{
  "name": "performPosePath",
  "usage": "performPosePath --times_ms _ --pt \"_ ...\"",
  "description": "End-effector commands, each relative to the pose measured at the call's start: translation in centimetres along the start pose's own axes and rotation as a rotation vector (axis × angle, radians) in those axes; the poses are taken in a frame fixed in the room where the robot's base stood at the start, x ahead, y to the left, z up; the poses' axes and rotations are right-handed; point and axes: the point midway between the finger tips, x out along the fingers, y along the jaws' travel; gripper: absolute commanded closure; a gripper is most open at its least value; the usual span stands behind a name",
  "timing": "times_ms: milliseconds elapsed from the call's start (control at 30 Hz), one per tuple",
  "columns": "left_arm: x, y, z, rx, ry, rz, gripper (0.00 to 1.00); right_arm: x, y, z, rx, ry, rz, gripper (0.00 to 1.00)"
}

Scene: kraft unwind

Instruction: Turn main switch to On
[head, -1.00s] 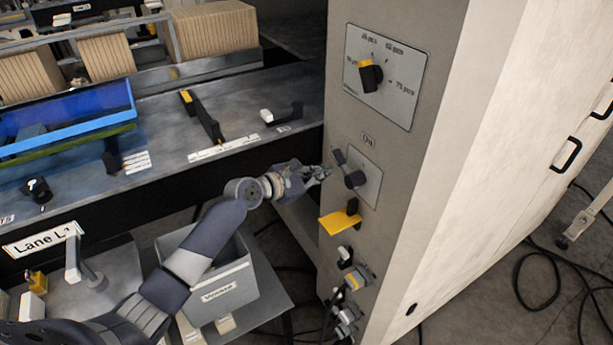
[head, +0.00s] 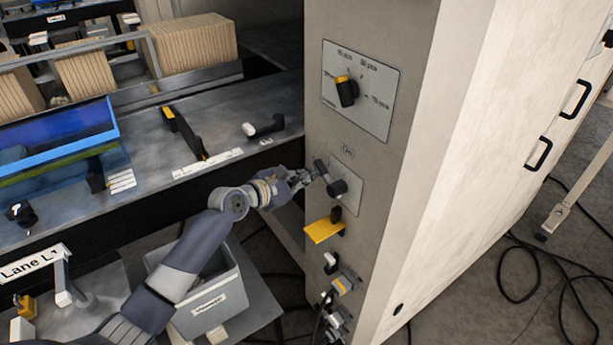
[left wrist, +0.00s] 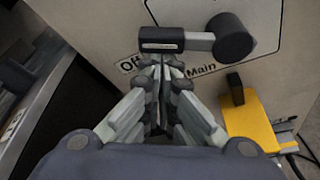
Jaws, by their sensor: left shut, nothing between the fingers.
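The main switch (head: 337,187) is a dark rotary knob with a bar handle on a light plate on the cabinet's front. In the head view its handle points up and left, below a label that looks like "On". In the left wrist view the switch hub (left wrist: 234,38) is at upper right and the handle's end (left wrist: 161,39) lies just beyond my fingertips; "Off" and "Main" are printed nearby. My left gripper (head: 316,174) is shut and empty, with its fingertips (left wrist: 160,64) at the handle's end; I cannot tell whether they touch. My right gripper is not in view.
Above the switch is a yellow-and-black selector dial (head: 346,91). A yellow bracket (head: 322,229) juts out below it, with connectors (head: 343,283) further down. A grey bin (head: 214,300) stands below my left arm. The machine bench (head: 240,110) is to the left.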

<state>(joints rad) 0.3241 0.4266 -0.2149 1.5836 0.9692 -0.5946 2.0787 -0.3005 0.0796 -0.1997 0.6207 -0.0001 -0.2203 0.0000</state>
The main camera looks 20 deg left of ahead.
Motion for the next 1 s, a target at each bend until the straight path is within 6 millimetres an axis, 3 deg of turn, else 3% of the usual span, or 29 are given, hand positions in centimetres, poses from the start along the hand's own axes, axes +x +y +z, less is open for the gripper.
performPosePath --times_ms 567,1000 --pt "-0.4 0.5 1.3 0.135 -0.003 0.049 1.0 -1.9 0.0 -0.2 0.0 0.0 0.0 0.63" --pt "-1.3 0.7 3.8 0.502 -0.002 0.178 1.0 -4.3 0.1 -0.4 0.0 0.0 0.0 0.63"
